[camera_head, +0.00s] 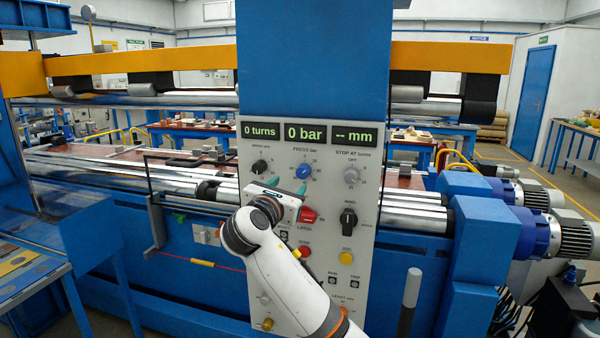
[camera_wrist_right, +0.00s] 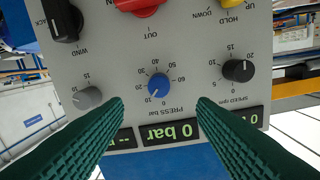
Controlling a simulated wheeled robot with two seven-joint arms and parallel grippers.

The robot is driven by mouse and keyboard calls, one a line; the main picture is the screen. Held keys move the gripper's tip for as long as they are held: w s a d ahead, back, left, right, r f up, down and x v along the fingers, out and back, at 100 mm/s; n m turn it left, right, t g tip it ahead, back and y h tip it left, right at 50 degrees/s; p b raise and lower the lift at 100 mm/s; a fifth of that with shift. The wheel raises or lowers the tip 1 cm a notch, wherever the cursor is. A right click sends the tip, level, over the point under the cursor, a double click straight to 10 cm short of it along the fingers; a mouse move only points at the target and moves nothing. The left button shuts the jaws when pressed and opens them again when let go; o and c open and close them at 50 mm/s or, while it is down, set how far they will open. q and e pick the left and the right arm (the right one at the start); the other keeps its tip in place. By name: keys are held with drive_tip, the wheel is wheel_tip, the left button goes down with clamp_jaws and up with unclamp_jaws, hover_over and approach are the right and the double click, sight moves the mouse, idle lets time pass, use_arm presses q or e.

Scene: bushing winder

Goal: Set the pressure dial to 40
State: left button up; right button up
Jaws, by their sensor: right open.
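The pressure dial (camera_head: 304,171) is a blue round knob on the grey panel, under the green "0 bar" display (camera_head: 304,133). In the right wrist view, which is upside down, the blue dial (camera_wrist_right: 159,85) has a scale from 0 to 60. Its white mark points toward the low end, near 0 to 10; the exact setting is too small to tell. My right gripper (camera_head: 287,186) is open in front of the panel, just below the dial. In the wrist view its two green fingers (camera_wrist_right: 160,104) spread either side of the dial, apart from it and empty. My left gripper is not in view.
A black speed knob (camera_head: 259,167) and a grey stop knob (camera_head: 351,174) flank the dial. Below are a red latch knob (camera_head: 307,215), a black selector (camera_head: 348,218), and red (camera_head: 304,251) and yellow (camera_head: 346,257) buttons. Steel rollers run behind the panel.

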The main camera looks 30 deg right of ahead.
sight(301, 173)
drive_tip(key=p+x, duration=0.2)
drive_tip(key=x, duration=0.7)
drive_tip(key=shift+w+d, duration=0.15)
drive_tip(key=shift+d, duration=0.2)
drive_tip(key=shift+c, duration=0.2)
drive_tip(key=c, duration=0.9)
drive_tip(key=shift+c, duration=0.2)
drive_tip(key=shift+m, duration=0.3)
